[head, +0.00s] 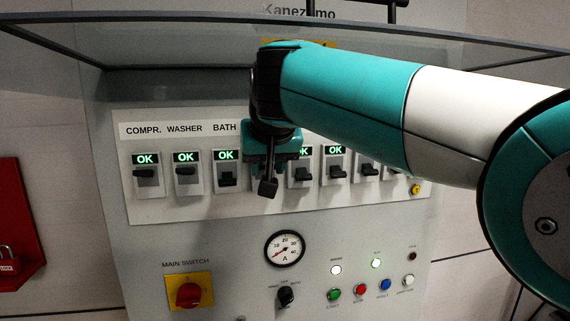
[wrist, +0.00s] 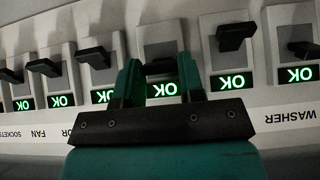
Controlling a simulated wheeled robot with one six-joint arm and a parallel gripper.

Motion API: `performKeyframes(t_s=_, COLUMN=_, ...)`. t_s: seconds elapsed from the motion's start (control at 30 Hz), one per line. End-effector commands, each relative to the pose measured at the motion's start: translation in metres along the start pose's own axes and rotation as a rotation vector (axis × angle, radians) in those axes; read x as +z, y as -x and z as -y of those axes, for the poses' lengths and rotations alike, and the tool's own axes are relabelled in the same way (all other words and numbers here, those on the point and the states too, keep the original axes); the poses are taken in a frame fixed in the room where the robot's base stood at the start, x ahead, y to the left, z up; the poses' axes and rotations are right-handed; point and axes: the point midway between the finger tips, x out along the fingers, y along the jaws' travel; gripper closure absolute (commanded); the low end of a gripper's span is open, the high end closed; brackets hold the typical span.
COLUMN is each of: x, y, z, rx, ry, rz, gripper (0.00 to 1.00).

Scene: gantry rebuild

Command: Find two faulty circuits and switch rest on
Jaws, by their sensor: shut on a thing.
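In the head view a row of breaker switches sits on a pale panel (head: 160,212). The COMPR. switch (head: 146,173), WASHER switch (head: 187,171) and BATH switch (head: 228,182) each show a green OK; the BATH lever sits lower. My gripper (head: 268,165) is at the switch right of BATH and hides most of it. In the wrist view, where the labels appear upside down, its teal fingers (wrist: 160,78) are closed around a black switch lever (wrist: 160,67); a green OK shows there too. Right of my arm, two switches (head: 303,174) (head: 337,172) show OK; the last ones are partly hidden.
Below are a round ammeter (head: 284,248), a black selector knob (head: 286,295), and a red main switch (head: 188,293) on yellow. White (head: 336,270) and green (head: 376,263) lamps are lit above coloured buttons. A glass-like ledge (head: 180,42) juts out above. A red board (head: 20,220) hangs left.

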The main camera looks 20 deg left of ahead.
Motion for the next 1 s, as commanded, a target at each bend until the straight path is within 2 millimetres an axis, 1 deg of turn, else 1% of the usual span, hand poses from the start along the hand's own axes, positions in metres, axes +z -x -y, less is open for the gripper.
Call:
performKeyframes(t_s=0.37, x=-0.002, y=0.001, z=0.0, rx=-0.001, ry=-0.001, rz=-0.002, gripper=0.88)
performKeyframes(t_s=0.4, x=-0.002, y=0.001, z=0.0, rx=-0.001, ry=-0.001, rz=-0.002, gripper=0.59)
performKeyframes(t_s=0.5, x=-0.001, y=0.001, z=0.0, rx=-0.001, ry=-0.001, rz=-0.001, gripper=0.38)
performKeyframes(t_s=0.8, x=0.0, y=0.001, z=0.0, rx=0.0, ry=0.0, rz=0.0, gripper=0.38)
performKeyframes(t_s=0.87, x=0.0, y=0.004, z=0.001, rx=-0.001, ry=0.001, rz=-0.001, gripper=0.38)
performKeyframes(t_s=0.93, x=0.0, y=0.011, z=0.001, rx=-0.003, ry=-0.001, rz=-0.004, gripper=0.38)
performKeyframes(t_s=1.0, x=0.01, y=0.015, z=0.001, rx=-0.002, ry=0.0, rz=-0.002, gripper=0.38)
